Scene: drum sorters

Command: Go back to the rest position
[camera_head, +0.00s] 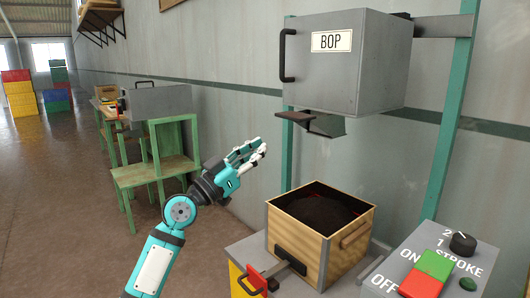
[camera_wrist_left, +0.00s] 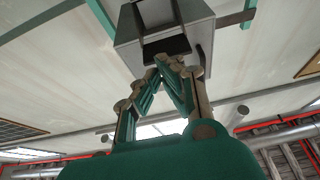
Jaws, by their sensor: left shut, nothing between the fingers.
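My left gripper (camera_head: 256,150) is shut and empty. It is raised in the air left of the wooden box, in front of the grey wall, in the head view. In the left wrist view its fingers (camera_wrist_left: 170,65) point up, with the fingertips together, and the grey BOP box shows beyond them. My right gripper is in neither view.
The grey BOP box (camera_head: 345,65) hangs on green posts. Below it stands an open wooden box (camera_head: 297,248) with dark contents. A control panel (camera_head: 440,270) with green and red buttons is at the lower right.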

